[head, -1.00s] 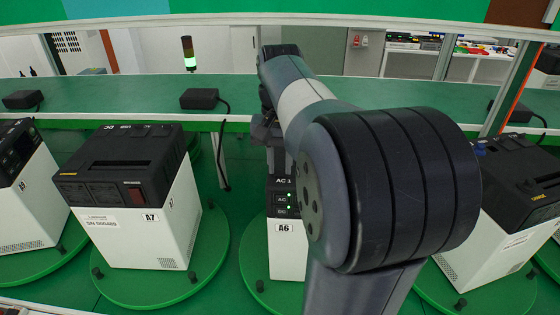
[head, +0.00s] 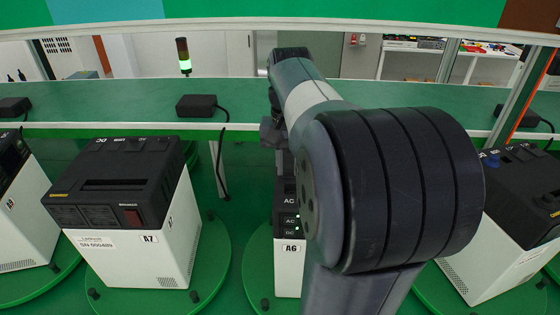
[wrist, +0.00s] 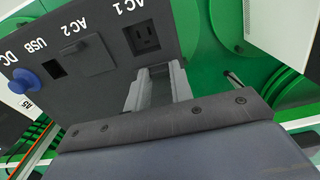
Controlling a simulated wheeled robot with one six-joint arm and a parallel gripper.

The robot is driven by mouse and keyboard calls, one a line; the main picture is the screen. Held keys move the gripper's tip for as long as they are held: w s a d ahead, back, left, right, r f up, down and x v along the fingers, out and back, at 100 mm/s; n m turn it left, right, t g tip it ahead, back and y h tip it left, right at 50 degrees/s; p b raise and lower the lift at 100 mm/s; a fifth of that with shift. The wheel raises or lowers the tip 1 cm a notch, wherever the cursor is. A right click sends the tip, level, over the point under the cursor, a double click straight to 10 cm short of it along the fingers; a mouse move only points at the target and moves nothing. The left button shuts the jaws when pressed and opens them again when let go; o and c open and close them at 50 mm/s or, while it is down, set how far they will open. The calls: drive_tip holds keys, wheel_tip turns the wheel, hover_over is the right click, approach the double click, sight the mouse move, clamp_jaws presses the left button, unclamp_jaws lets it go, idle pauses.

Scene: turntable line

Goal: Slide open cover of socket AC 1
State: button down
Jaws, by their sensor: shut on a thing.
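The device labelled A6 (head: 292,248) stands behind my arm in the head view, mostly hidden. In the wrist view its dark panel (wrist: 108,72) carries the labels DC, USB, AC 2 and AC 1. Socket AC 1 (wrist: 146,38) shows its bare outlet holes. Its cover (wrist: 158,71) seems to be the small dark piece between my fingertips, just below the socket. My gripper (wrist: 157,82) is shut on it, with a pale finger on each side. The AC 2 cover (wrist: 86,55) lies over its socket. In the head view my fingertips are hidden.
A blue plug or cap (wrist: 26,81) sticks up at DC. Device A7 (head: 130,215) stands on a green turntable to the left, another device (head: 515,215) to the right. A black power brick (head: 202,105) with a cable lies on the green shelf (head: 390,100) behind.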

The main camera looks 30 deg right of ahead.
sight(289, 170)
drive_tip(key=shift+w+d+r, duration=0.1)
drive_tip(key=shift+w+d, duration=0.1)
drive_tip(key=shift+a, duration=0.1)
drive_tip(key=c, duration=1.2)
unclamp_jaws()
drive_tip(key=shift+s, duration=0.1)
drive_tip(key=shift+c, duration=0.2)
wheel_tip(289, 170, up, 11)
drive_tip(key=shift+f, duration=0.25)
